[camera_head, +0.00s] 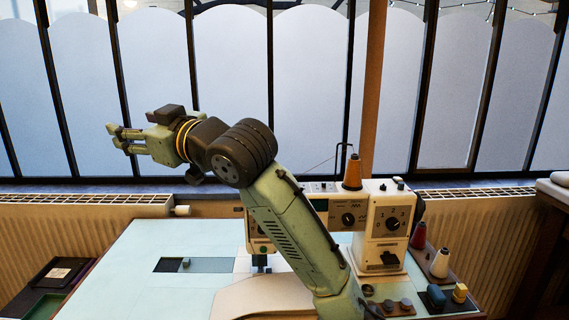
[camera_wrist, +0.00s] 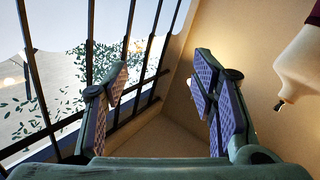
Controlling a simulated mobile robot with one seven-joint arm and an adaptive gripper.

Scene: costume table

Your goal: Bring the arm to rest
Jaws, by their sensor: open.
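My gripper (camera_head: 122,140) is raised at the left in the head view, well above the table and pointing left. In the wrist view my gripper (camera_wrist: 162,90) has its two fingers spread wide apart, with nothing between them. My arm rises from the lower middle of the head view and bends at a dark joint. The pale table (camera_head: 120,255) lies below the gripper, apart from it.
A sewing machine (camera_head: 345,215) stands behind my arm, with an orange thread cone (camera_head: 353,173) on top. Red (camera_head: 418,236) and white (camera_head: 440,263) spools stand at its right. A dark tray (camera_head: 60,274) lies at the left. Windows (camera_head: 232,85) and radiators (camera_head: 470,225) are behind.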

